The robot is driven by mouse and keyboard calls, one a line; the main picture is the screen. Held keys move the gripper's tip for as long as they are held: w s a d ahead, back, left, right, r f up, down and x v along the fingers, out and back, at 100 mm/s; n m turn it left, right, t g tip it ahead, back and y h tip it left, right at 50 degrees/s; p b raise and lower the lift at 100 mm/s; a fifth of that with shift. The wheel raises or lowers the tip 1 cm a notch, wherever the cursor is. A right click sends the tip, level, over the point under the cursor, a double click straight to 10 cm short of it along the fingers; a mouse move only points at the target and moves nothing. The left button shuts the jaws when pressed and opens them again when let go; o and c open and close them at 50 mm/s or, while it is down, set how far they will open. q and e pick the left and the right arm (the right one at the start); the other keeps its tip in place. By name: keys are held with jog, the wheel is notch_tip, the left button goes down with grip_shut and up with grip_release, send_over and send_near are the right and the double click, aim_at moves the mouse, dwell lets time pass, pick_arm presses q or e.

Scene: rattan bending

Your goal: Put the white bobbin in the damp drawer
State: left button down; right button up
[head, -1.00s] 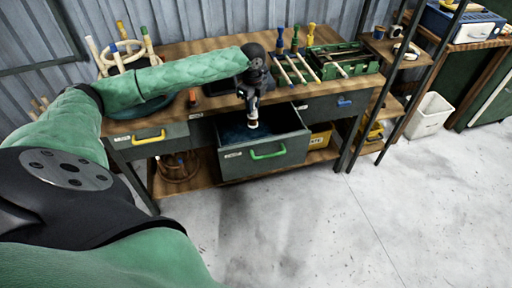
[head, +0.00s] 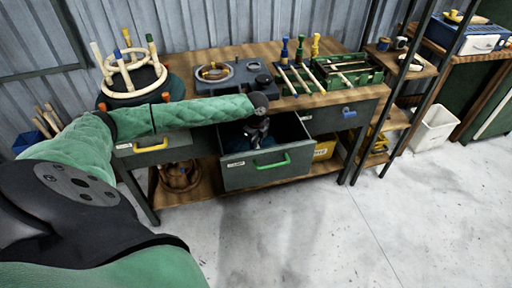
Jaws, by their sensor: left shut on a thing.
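The open drawer with the green handle (head: 268,175) sticks out from the workbench, with dark blue stuff on its floor; its label is too small to read. My left arm reaches in from the left, and my left gripper (head: 257,135) points down inside the drawer, below its rim. It is shut on the white bobbin, which is mostly hidden now by the gripper and the drawer. My right gripper is out of view.
A closed drawer with a yellow handle (head: 150,147) lies to the left, and one with a blue handle (head: 349,113) to the right. A green rack (head: 347,70) and a round stool frame (head: 131,73) stand on the workbench top (head: 205,60). The floor in front is clear.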

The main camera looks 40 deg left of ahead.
pick_arm(q)
notch_tip(320, 180, down, 3)
jog(key=shift+r, duration=0.1)
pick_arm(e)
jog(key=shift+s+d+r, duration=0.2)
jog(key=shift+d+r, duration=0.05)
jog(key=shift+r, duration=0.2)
pick_arm(q)
jog(key=c, duration=1.2)
grip_release()
jog(key=shift+o, duration=0.2)
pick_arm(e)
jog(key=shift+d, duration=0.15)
pick_arm(q)
jog(key=shift+r, duration=0.2)
notch_tip(320, 180, up, 12)
jog(key=shift+f+b, duration=0.1)
jog(key=shift+b, duration=0.75)
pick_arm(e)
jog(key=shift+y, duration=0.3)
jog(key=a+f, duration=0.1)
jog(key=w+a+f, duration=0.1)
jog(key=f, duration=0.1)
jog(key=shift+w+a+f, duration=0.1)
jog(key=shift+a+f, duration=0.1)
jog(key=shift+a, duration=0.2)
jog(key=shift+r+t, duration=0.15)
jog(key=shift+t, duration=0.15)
